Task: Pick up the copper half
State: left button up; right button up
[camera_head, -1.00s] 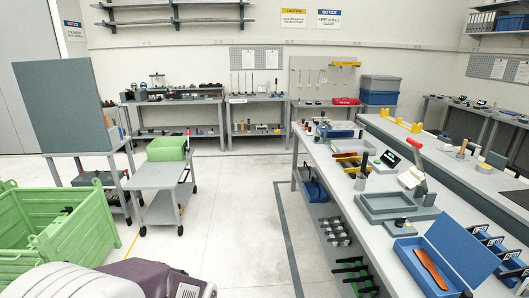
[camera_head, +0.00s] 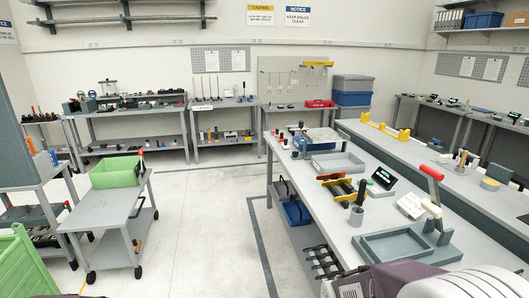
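I cannot make out a copper half in the head view. Neither of my grippers shows in the view. On the long workbench (camera_head: 315,220) at the right stand a grey tray (camera_head: 337,164), a yellow-and-black fixture (camera_head: 343,189), a grey cup (camera_head: 356,216) and a small black display (camera_head: 382,180). A lever device with a red handle (camera_head: 431,173) stands by a larger grey tray (camera_head: 392,246), which looks empty.
A grey cart (camera_head: 112,212) with a green bin (camera_head: 116,172) stands at the left. A green crate (camera_head: 25,262) is at the lower left edge. Benches with equipment (camera_head: 135,114) line the back wall. The floor (camera_head: 208,235) between cart and workbench is clear.

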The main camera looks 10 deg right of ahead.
aim_at(334, 175)
jog(key=i, duration=3.45)
jog(key=i+z, duration=0.25)
jog(key=z, duration=0.15)
jog(key=i+j+z, duration=0.1)
jog(key=z, duration=0.25)
jog(key=i+j+z, duration=0.2)
jog(key=z, duration=0.2)
jog(key=i+z, duration=0.15)
jog(key=z, duration=2.7)
